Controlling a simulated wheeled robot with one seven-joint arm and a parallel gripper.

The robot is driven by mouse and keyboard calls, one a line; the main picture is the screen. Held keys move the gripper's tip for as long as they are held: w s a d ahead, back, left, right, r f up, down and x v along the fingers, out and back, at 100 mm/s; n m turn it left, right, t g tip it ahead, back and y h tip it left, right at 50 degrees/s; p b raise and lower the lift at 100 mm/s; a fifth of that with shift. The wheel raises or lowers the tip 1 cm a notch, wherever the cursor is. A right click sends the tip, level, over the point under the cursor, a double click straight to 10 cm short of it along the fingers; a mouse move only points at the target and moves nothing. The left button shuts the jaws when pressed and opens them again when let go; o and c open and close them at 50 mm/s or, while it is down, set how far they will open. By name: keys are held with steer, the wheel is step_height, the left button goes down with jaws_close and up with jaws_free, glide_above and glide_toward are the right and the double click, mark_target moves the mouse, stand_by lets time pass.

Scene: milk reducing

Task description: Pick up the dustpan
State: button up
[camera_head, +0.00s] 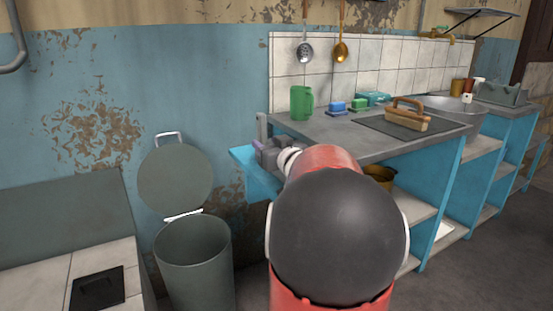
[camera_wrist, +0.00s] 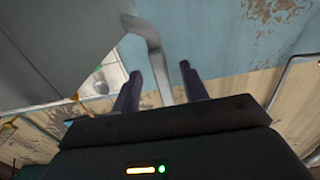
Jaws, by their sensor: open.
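A light grey upright handle, which looks like that of the dustpan (camera_head: 262,127), stands at the near left end of the counter in the head view. In the wrist view the dustpan's handle (camera_wrist: 151,37) runs down between my two fingers. My gripper (camera_wrist: 160,72) is open, with one dark finger on each side of the handle. I cannot tell whether either finger touches it. In the head view my gripper (camera_head: 266,153) is small and partly hidden by my own arm. The dustpan's pan cannot be made out clearly.
The grey counter (camera_head: 345,145) is close on the right, with a green mug (camera_head: 301,103), sponges and a wooden brush-like tool (camera_head: 408,115). A blue ledge (camera_head: 243,157) lies beside my gripper. An open grey bin (camera_head: 195,265) stands below left, against the blue wall.

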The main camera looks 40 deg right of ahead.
steer(key=x, duration=0.6)
steer(key=shift+s, duration=0.1)
jaws_close()
